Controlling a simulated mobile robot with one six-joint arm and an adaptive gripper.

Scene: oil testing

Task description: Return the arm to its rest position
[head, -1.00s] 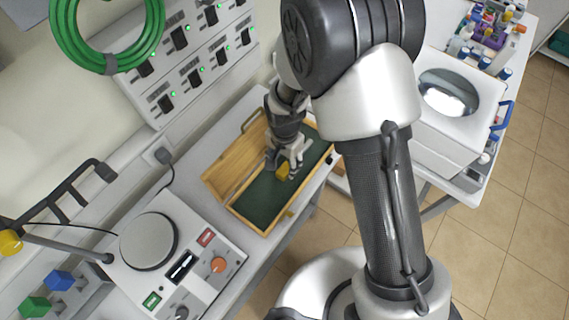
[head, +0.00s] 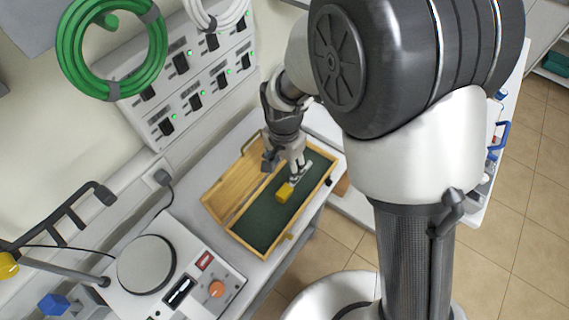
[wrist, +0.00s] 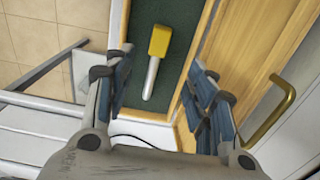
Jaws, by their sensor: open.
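My gripper (head: 284,163) is open and empty above the far end of an open wooden case (head: 236,233) with a dark green lining. In the wrist view, its two blue-padded fingers (wrist: 160,95) stand wide apart. A tool with a yellow block-shaped end (head: 284,193) and a pale metal shaft lies on the green lining. It shows between the fingers in the wrist view (wrist: 159,42), apart from them. In the head view the gripper partly covers the case's far part. My arm is stretched out over the bench, and its upper links fill the right of the head view.
A hot-plate-like device (head: 147,256) with an orange knob stands near the case. A switch panel (head: 205,75) and a green hose coil (head: 112,90) are on the wall. The case's open lid with a brass handle (wrist: 272,115) rises beside my gripper. Tiled floor lies to the right.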

